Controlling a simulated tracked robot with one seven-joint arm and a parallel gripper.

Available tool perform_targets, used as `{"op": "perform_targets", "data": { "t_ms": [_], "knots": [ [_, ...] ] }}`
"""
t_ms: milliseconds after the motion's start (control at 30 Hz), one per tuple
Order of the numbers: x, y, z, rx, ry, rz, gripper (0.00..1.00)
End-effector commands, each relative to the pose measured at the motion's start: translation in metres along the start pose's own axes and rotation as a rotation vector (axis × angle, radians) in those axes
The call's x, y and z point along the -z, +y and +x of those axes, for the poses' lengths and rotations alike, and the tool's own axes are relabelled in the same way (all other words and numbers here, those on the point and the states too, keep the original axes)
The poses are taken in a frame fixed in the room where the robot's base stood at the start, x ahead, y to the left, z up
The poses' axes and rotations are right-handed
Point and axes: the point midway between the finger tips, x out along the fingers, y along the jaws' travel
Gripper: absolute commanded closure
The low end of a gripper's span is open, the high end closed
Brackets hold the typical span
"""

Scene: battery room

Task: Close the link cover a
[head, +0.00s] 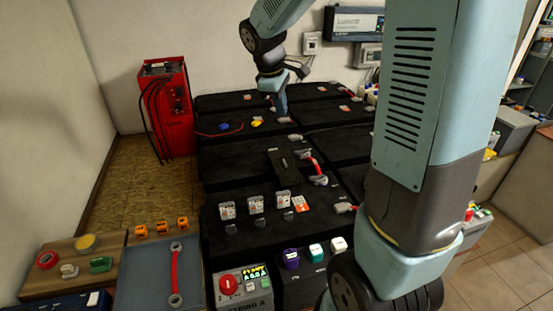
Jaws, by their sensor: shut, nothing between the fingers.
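A dark rectangular flap (278,166) sits among the black battery blocks, just left of a curved red link (317,162) with grey ends. It looks like the link cover a, but no lettering is readable on it. The red link is exposed, and the flap lies beside it, not over it. My gripper (282,112) points down over the farther battery blocks, beyond the flap and apart from it. Its fingers are shut and empty. The fingertips are small here, and I cannot tell whether they touch the block below.
My arm's large links block the right side. A red cabinet (167,110) stands at the back left. Clear-topped breakers (255,204) and a control box with a red button (228,284) are in front. A tray (140,285) holds a red link bar (175,272).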

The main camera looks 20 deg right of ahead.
Motion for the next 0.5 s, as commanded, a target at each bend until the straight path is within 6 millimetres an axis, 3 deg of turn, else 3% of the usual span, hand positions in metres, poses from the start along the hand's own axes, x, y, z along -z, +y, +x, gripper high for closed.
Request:
{"op": "perform_targets", "data": {
  "t_ms": [500],
  "knots": [
    [0.09, 0.025, 0.109, 0.055, -0.116, -0.422, 1.0]
  ]
}}
